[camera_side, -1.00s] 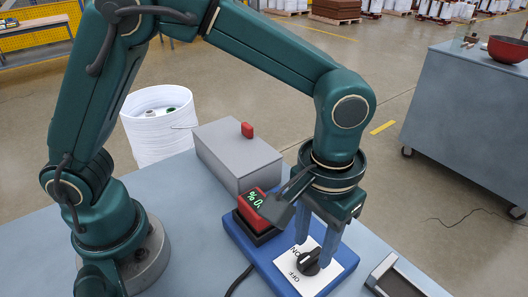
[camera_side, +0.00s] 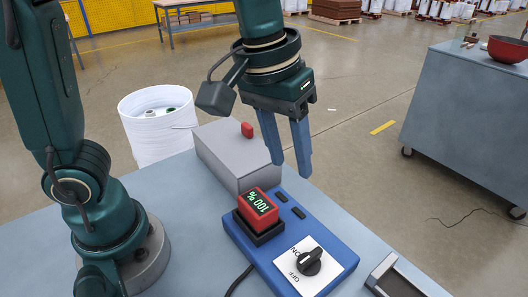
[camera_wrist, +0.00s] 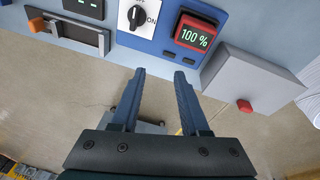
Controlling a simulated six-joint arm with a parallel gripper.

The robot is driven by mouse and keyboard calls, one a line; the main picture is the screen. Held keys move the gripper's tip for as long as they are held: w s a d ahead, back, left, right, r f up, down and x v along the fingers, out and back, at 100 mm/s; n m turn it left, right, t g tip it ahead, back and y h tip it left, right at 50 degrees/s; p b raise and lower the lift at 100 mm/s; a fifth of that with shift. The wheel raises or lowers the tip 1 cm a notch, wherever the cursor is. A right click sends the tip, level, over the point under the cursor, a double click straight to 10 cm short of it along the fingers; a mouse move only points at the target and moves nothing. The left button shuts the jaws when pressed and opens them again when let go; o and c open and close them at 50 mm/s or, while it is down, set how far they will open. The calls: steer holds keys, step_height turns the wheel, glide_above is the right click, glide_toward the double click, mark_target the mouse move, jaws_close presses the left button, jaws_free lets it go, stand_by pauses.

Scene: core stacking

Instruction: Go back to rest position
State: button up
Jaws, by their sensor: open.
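My gripper (camera_side: 287,158) hangs in the air above the far side of the blue control panel (camera_side: 236,236), its two blue fingers apart with nothing between them. In the wrist view the open fingers (camera_wrist: 159,75) also show empty. The panel carries a black rotary knob (camera_side: 309,262) on a white ON/OFF plate and a red display block (camera_side: 259,206) reading 100 %. In the wrist view the knob (camera_wrist: 135,16) and the display (camera_wrist: 195,37) lie ahead of the fingers, apart from them.
A grey box (camera_side: 228,152) with a red button (camera_side: 247,130) stands behind the panel. A white bin (camera_side: 158,137) is at the left. A grey cabinet (camera_side: 465,110) with a red bowl (camera_side: 507,49) stands apart at right.

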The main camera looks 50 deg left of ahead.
steer(key=s+a+f+m+t+y, duration=0.1)
steer(key=s+a+f+m+t, duration=0.1)
steer(key=s+a, duration=0.6)
steer(key=shift+s+a+t, duration=0.2)
steer(key=shift+a+t, duration=0.4)
steer(key=shift+a, duration=0.05)
